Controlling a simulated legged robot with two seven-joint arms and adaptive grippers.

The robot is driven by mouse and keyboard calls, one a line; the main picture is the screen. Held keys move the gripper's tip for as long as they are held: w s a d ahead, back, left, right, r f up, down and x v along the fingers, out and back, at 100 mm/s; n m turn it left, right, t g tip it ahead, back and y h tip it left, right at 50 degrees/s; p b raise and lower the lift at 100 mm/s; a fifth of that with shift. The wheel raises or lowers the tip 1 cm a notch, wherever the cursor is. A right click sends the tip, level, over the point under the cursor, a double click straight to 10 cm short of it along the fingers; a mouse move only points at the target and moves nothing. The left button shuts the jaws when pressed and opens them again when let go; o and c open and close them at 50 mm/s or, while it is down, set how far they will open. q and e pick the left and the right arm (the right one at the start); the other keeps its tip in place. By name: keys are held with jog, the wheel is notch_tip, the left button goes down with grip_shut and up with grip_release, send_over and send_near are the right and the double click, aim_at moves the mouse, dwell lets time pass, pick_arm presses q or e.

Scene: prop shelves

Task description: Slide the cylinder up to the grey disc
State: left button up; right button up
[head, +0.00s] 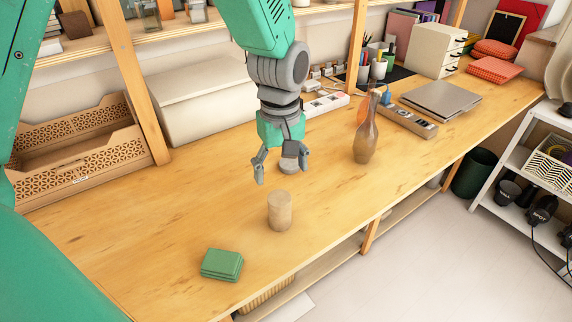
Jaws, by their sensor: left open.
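The cylinder (280,212) is light wood and stands upright on the wooden table, near the front edge. The grey disc (290,169) lies flat on the table behind the cylinder, with a gap between them; my gripper hides part of it. My left gripper (281,169) comes down from the top, open and empty. In the picture its fingers are just above and behind the cylinder, in front of the disc, and look clear of the cylinder. My right gripper is not in view.
A green block stack (221,265) lies at the front left of the cylinder. A brown glass vase (366,138) stands to the right. A power strip (325,104), a white box (200,104) and a wooden crate (92,160) line the back. The table left of the cylinder is clear.

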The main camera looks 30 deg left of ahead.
aim_at(276, 196)
pick_arm(q)
jog(key=f, duration=0.2)
jog(key=a+f, duration=0.1)
jog(key=f, duration=0.1)
jog(key=f+b, duration=0.1)
jog(key=f, duration=0.2)
jog(key=shift+a+f, duration=0.1)
jog(key=shift+a, duration=0.15)
jog(key=f, duration=0.1)
jog(key=d+f, duration=0.1)
jog(key=f, duration=0.3)
jog(key=shift+d+f+b, duration=0.15)
jog(key=shift+d+b, duration=0.15)
jog(key=shift+b, duration=0.1)
jog(key=shift+a+f, duration=0.25)
jog(key=shift+a, duration=0.35)
jog(key=c, duration=0.9)
jog(key=shift+d, duration=0.2)
jog(key=c, duration=0.6)
jog(key=shift+d, duration=0.15)
grip_shut()
jog(key=shift+w+r, duration=0.1)
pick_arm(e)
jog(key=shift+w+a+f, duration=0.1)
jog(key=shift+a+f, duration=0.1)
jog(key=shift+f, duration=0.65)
